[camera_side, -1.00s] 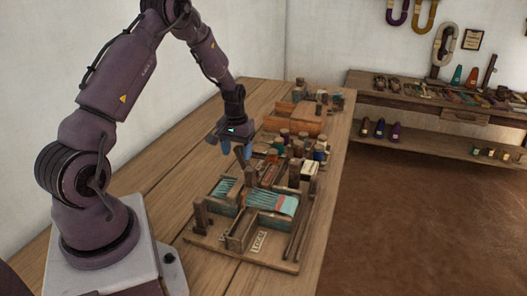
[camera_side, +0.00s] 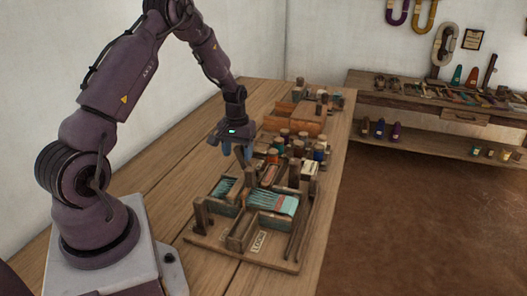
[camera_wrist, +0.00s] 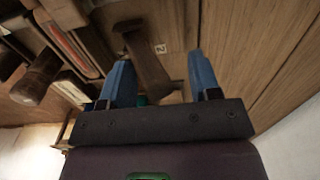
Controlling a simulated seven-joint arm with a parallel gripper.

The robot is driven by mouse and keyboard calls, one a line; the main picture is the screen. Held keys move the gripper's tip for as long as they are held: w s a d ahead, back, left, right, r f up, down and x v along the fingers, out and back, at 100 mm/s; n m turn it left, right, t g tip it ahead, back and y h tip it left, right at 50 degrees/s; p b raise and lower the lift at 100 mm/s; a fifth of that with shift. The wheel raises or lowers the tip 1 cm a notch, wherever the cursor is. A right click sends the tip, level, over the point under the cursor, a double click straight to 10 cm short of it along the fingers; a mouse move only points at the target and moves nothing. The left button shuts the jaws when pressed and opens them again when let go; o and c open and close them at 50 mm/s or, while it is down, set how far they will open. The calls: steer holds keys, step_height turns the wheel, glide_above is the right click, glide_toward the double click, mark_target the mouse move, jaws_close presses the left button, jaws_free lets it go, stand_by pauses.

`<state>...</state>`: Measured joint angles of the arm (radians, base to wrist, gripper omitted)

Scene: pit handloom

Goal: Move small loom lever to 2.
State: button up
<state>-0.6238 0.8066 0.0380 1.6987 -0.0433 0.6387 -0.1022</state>
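The small loom (camera_side: 272,203), a wooden frame with teal threads, stands on the bench in the side view. My gripper (camera_side: 237,150) points down at its far left end. In the wrist view my gripper (camera_wrist: 161,78) has its two blue fingers spread apart. A small label reading 2 (camera_wrist: 161,48) lies just right of the lever. In the side view the lever is mostly hidden by the fingers.
Thread spools and bottles (camera_side: 300,150) stand close behind the loom. An orange-brown wooden box (camera_side: 290,119) sits farther back. The bench (camera_side: 150,165) is clear to the left of the loom. Upright wooden posts (camera_side: 199,212) rise from the loom.

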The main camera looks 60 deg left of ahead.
steer(key=shift+r, duration=3.3)
steer(key=s+d+r+m+t, duration=0.2)
steer(key=s+d+r, duration=0.3)
steer(key=d, duration=0.3)
steer(key=s+d+r+m+t, duration=0.1)
steer(key=s+d+r+m, duration=0.3)
steer(key=d+r, duration=0.4)
steer(key=s+d+r+m+t, duration=0.2)
steer(key=s+d+r, duration=0.4)
steer(key=d, duration=0.4)
steer(key=shift+d+r+m+t, duration=0.3)
steer(key=shift+r+m, duration=0.2)
steer(key=shift+r, duration=0.15)
